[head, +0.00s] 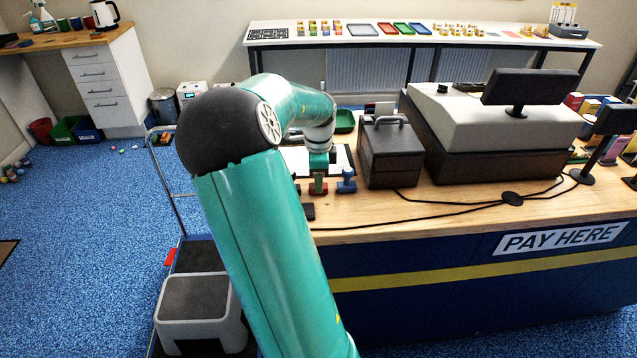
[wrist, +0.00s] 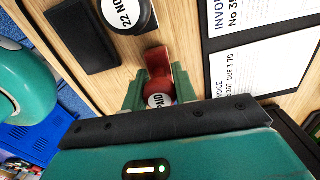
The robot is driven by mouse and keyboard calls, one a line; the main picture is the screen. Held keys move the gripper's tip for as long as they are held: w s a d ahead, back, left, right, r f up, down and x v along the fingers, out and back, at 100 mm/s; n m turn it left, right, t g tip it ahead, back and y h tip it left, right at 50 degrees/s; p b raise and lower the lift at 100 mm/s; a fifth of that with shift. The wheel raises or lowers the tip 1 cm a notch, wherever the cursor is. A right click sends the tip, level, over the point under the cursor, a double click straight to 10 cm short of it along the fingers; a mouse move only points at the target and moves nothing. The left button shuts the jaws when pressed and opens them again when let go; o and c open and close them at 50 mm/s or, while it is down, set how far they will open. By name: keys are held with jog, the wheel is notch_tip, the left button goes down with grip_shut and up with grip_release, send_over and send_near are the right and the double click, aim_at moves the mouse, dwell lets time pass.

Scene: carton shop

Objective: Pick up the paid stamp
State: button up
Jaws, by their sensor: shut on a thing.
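The paid stamp (wrist: 157,64) is red with a round white label on its top, partly covered by my gripper. In the wrist view my gripper (wrist: 160,92) has one green finger on each side of the stamp's handle and is shut on it. In the head view my gripper (head: 318,178) points down at the counter, with the red paid stamp (head: 318,189) under it. The stamp looks upright at the counter top; I cannot tell whether its base touches the wood.
A blue stamp (head: 346,182) stands just right of my gripper. A black pad (wrist: 82,33) and a round-topped stamp marked "22 NO" (wrist: 128,12) are close by. Invoice sheets (wrist: 245,75) lie alongside. A dark box (head: 391,153) and the cash register (head: 490,125) stand to the right.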

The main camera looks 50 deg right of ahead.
jog(key=shift+r, duration=0.15)
jog(key=shift+r, duration=0.6)
jog(key=w+d+r, duration=0.3)
jog(key=d+r, duration=0.2)
jog(key=d, duration=0.1)
jog(key=w+d+r, duration=0.2)
jog(key=d+r, duration=0.4)
jog(key=shift+w+d+r, duration=0.25)
jog(key=shift+w+d, duration=0.15)
